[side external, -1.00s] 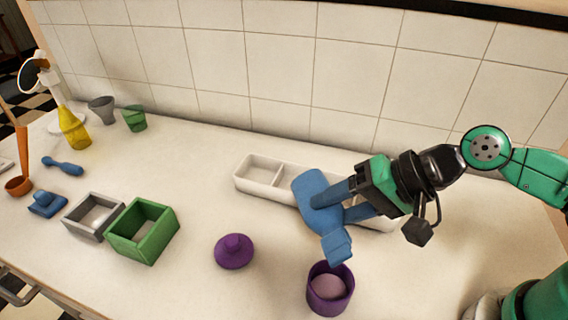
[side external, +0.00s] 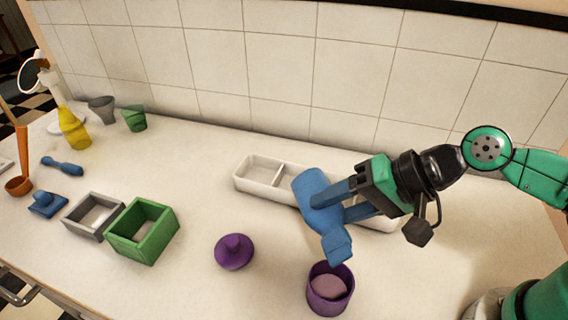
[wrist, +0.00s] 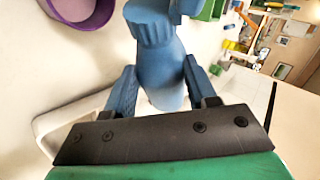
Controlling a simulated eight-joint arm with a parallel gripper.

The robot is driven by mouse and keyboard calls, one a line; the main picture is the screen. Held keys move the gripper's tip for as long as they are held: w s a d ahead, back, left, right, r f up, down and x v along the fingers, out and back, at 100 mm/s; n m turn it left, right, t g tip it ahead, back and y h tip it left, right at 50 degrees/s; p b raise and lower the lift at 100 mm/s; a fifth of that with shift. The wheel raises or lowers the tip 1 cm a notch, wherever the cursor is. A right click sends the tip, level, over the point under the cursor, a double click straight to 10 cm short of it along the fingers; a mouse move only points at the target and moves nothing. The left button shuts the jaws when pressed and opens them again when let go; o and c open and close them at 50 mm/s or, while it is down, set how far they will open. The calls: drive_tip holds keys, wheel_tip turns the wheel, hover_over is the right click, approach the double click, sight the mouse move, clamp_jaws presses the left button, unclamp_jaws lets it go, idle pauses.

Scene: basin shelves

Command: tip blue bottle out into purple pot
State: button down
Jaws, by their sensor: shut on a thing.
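The blue bottle (side external: 312,187) is held in my gripper (side external: 340,203), whose blue fingers close on its body. The bottle is tilted with its capped or necked end low, just above the purple pot (side external: 316,296). The pot stands open on the counter, with a pale purple content inside. In the wrist view the bottle (wrist: 163,70) lies between the two fingers of my gripper (wrist: 158,88), and the pot's rim (wrist: 88,22) shows at the upper left. No stream from the bottle is visible.
A purple lid (side external: 234,252) lies left of the pot. A white divided tray (side external: 262,172) sits behind the bottle. Green (side external: 150,232) and grey (side external: 90,216) open boxes stand further left. A yellow bottle (side external: 73,130) is at the far left. The front counter between boxes and lid is clear.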

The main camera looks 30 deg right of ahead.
sight(332, 214)
drive_tip(key=shift+w+f+m+g, duration=0.25)
drive_tip(key=shift+f+m+g, duration=0.1)
drive_tip(key=shift+g, duration=0.25)
drive_tip(key=shift+s+f+g, duration=0.1)
drive_tip(key=shift+f+g, duration=0.15)
drive_tip(key=shift+g, duration=0.25)
drive_tip(key=shift+f+m, duration=0.1)
drive_tip(key=shift+m, duration=0.15)
drive_tip(key=f+g, duration=0.1)
drive_tip(key=m+g+y, duration=0.1)
drive_tip(key=g, duration=0.1)
drive_tip(key=shift+f, duration=0.4)
drive_tip(key=shift+r+m+g+y, duration=0.3)
drive_tip(key=shift+r+m+g, duration=0.15)
drive_tip(key=shift+g, duration=0.25)
drive_tip(key=shift+w+d+f+m+g+y, duration=0.15)
drive_tip(key=shift+w+f+m+g, duration=0.1)
drive_tip(key=shift+w+f+g, duration=0.15)
drive_tip(key=shift+w+d+f+m+g+y, duration=0.1)
drive_tip(key=shift+w+f+m+g+y, duration=0.1)
drive_tip(key=shift+w+f+g, duration=0.25)
drive_tip(key=shift+w+d+m+g+y, duration=0.15)
drive_tip(key=shift+w+m+g+y, duration=0.3)
drive_tip(key=shift+g, duration=0.5)
drive_tip(key=shift+w+d+f+m+g+y, duration=0.15)
drive_tip(key=shift+w+m+g+y, duration=0.1)
drive_tip(key=shift+w+m+g, duration=0.2)
drive_tip(key=shift+w+f+m+g+y, duration=0.1)
drive_tip(key=shift+w+m+g+y, duration=0.15)
drive_tip(key=shift+g, duration=0.3)
